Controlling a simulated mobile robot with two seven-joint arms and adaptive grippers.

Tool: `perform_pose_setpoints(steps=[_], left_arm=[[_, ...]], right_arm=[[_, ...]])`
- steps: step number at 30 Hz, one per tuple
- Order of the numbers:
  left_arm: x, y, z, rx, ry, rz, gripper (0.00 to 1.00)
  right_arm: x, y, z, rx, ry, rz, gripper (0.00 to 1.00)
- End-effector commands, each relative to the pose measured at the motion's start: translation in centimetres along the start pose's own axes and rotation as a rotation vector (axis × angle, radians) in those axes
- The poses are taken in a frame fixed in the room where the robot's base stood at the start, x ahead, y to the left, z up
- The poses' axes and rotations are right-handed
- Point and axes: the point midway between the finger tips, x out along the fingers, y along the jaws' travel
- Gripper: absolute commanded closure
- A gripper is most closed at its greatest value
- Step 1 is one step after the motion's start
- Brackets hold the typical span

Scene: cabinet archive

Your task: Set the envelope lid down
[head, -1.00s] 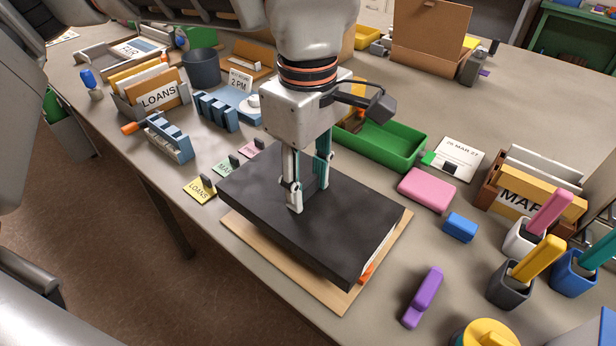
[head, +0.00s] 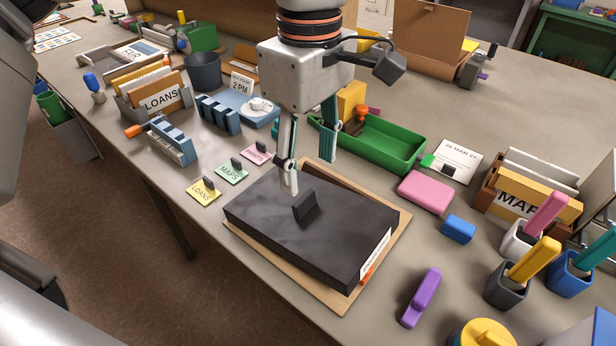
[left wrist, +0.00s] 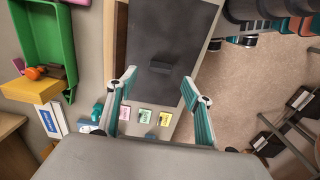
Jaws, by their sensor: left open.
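The envelope lid (head: 270,222) is a dark grey slab with a raised black grip (head: 305,207). In the left wrist view, the open fingers (left wrist: 159,79) straddle part of the lid. My right gripper is not in view.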

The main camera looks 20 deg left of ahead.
Motion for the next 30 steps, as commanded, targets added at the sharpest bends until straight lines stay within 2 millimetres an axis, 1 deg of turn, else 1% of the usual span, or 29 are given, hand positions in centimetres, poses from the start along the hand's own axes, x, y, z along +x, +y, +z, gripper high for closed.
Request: perform_pose_setpoints(steps=[1, 6, 9, 12, 17, 30], left_arm=[[-1.5, 0.1, 0.0, -0.002, 0.002, 0.007, 0.49], [-4.8, 0.1, 0.0, -0.002, 0.002, 0.005, 0.49], [-6.2, 0.0, 0.0, -0.001, 0.001, 0.003, 0.49], [-7.1, 0.0, 0.0, -0.001, 0.000, 0.002, 0.49], [-7.6, 0.0, 0.0, 0.000, 0.000, 0.000, 0.49], [-7.6, 0.0, 0.0, 0.000, 0.000, 0.000, 0.49]], right_arm=[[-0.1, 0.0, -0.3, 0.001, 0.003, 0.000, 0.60], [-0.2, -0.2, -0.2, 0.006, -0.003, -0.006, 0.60], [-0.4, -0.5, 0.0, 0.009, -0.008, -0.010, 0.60], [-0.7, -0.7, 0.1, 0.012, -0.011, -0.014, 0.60], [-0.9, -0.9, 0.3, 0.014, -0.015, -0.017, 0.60], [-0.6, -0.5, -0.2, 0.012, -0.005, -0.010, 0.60]])
